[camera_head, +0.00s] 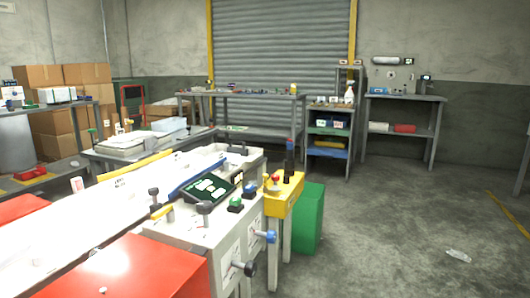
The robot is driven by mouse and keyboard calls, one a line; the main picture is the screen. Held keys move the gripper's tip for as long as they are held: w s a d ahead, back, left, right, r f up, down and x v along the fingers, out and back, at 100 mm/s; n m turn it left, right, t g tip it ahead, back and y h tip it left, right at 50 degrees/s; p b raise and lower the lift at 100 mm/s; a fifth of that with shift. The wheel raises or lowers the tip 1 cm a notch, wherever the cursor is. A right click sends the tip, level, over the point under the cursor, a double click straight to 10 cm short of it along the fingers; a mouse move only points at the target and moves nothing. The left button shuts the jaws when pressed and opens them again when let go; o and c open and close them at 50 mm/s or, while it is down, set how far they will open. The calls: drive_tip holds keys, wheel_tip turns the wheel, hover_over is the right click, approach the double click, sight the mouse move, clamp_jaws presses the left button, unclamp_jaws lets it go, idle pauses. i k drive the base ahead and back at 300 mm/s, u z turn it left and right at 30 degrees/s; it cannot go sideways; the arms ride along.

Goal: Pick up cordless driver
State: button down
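I cannot make out a cordless driver for certain in the head view. Small items lie on the long workbench (240,95) in front of the shutter, too small to name. A dark upright device (426,84) stands on the right-hand bench (405,97), and I cannot tell what it is. My gripper is not in view.
A white and red machine (225,232) with knobs fills the near left and centre. A green bin (309,217) stands beside it. Cardboard boxes (84,74) are stacked at the back left. A shelf cart (328,131) stands by the shutter. Floor at right is mostly clear, with crumpled clear film (459,256).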

sight(289, 145)
drive_tip(key=i, duration=0.6)
drive_tip(key=z, duration=1.2)
drive_tip(key=i, duration=2.8)
drive_tip(key=u, duration=4)
